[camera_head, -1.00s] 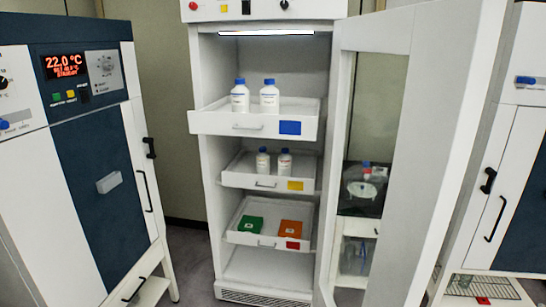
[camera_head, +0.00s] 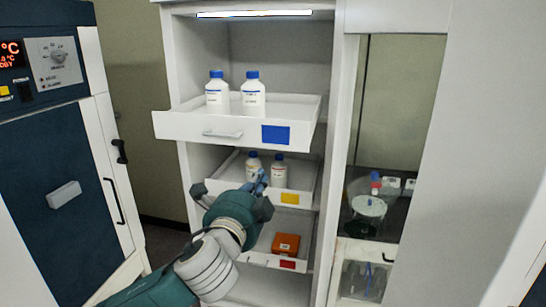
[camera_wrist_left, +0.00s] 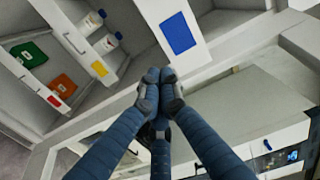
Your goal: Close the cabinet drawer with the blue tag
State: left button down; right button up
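The top drawer (camera_head: 180,126) of the open white cabinet is pulled out. Its front carries a blue tag (camera_head: 276,135) and a bar handle (camera_head: 222,133). Two white bottles with blue caps (camera_head: 253,94) stand in it. The blue tag also shows at the upper middle of the left wrist view (camera_wrist_left: 178,34). My left gripper (camera_wrist_left: 160,78) has its blue fingers drawn together, with nothing seen between the tips. In the head view it lies below the top drawer, in front of the lower drawers; I cannot tell its exact gap to the drawer. My right gripper is not in view.
The yellow-tagged drawer (camera_head: 232,184) with two bottles and the red-tagged drawer (camera_head: 252,260) with an orange box (camera_head: 286,244) are also out. A dark blue unit (camera_head: 45,150) stands at the left.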

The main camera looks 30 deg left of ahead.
pick_arm(q)
jog(key=p+x, duration=0.4)
jog(key=x, duration=1)
jog(key=shift+w+d, duration=0.15)
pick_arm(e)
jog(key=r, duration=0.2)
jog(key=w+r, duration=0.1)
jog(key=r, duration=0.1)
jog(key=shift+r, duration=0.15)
pick_arm(q)
jog(key=shift+w, duration=0.1)
